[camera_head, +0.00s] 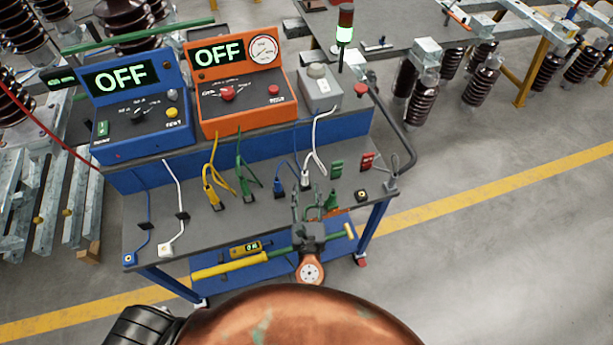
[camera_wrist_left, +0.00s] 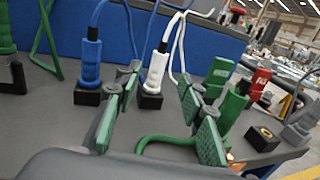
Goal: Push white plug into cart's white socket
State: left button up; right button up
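The white plug (camera_head: 306,180) stands upright in a black holder on the cart's grey top, right of the middle, with a white cable leaving its top. It also shows in the left wrist view (camera_wrist_left: 157,70). The white socket (camera_head: 165,250) is a small white block at the cart's front left, with a white lead running back from it. My left gripper (camera_head: 308,208) is just in front of the white plug. In the left wrist view its green-padded fingers (camera_wrist_left: 159,84) are apart, with the plug seen between and beyond them; nothing is held. My right gripper is not in view.
A blue plug (camera_wrist_left: 91,62) stands left of the white one. Yellow (camera_head: 212,192) and green (camera_head: 246,186) plugs are farther left. Green plugs (camera_wrist_left: 233,105) and a red one (camera_wrist_left: 259,83) are right. A blue socket (camera_head: 129,258) is beside the white socket. Instrument boxes line the back.

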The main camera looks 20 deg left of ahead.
aim_at(305, 179)
pick_arm(q)
jog(key=b+x, duration=0.1)
jog(key=x, duration=0.5)
jog(key=shift+a, duration=0.2)
jog(key=shift+s, duration=0.1)
jog(key=shift+c, duration=0.2)
grip_shut()
